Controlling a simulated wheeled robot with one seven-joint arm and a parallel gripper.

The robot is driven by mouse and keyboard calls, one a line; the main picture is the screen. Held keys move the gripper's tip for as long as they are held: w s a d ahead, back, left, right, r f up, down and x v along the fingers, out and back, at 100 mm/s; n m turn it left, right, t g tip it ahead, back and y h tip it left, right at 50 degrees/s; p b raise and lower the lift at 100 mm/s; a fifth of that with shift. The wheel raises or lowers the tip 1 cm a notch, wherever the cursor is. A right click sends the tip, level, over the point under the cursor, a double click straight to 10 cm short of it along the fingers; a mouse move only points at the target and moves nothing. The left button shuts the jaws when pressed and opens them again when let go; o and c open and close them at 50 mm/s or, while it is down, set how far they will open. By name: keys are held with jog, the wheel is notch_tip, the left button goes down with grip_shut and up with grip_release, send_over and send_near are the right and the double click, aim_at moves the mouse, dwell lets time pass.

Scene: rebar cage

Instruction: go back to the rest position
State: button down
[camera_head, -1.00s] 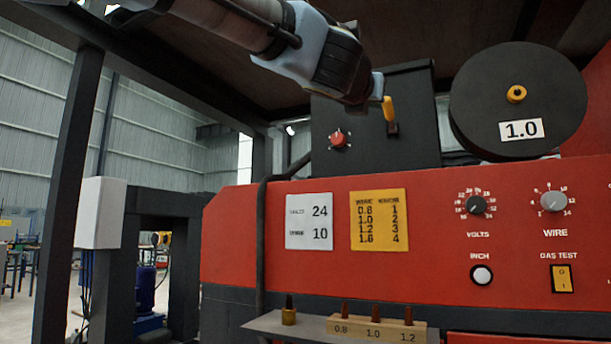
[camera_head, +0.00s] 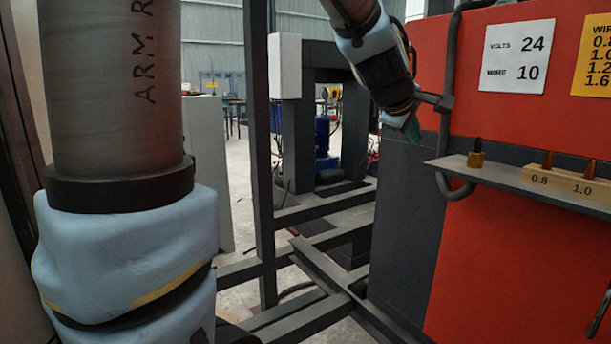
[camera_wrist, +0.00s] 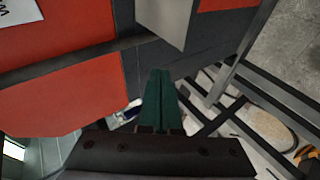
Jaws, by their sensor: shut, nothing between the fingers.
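My gripper (camera_head: 411,128) is at the upper middle of the head view, pointing down, left of the red machine's shelf and close to the dark hose at the machine's edge. In the wrist view its two green fingers (camera_wrist: 160,100) lie together with nothing between them. I cannot tell from the head view whether the gripper touches the hose.
The red welding machine (camera_head: 480,90) fills the right side. Its grey shelf (camera_head: 447,168) carries a brass nozzle (camera_head: 476,160) and a wooden tip block (camera_head: 570,184). Dark frame bars (camera_head: 320,270) cross low down. A dark post (camera_head: 258,150) with a white box (camera_head: 284,66) stands left.

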jog(key=s+a+f+m+g+y, duration=0.1)
jog(key=a+f+m+g+y, duration=0.25)
jog(key=a+f, duration=1.05)
jog(key=s+a+f+m+g+y, duration=0.1)
jog(key=s+a+f, duration=0.3)
jog(key=a, duration=0.4)
jog(key=s+a+f+m+g+y, duration=0.2)
jog(key=s+a+f+m, duration=0.2)
jog(key=s+a+f, duration=0.1)
jog(key=s+a, duration=0.1)
jog(key=a, duration=0.1)
jog(key=shift+s+a+f, duration=0.25)
jog(key=shift+s+a, duration=0.1)
jog(key=c, duration=1.5)
grip_release()
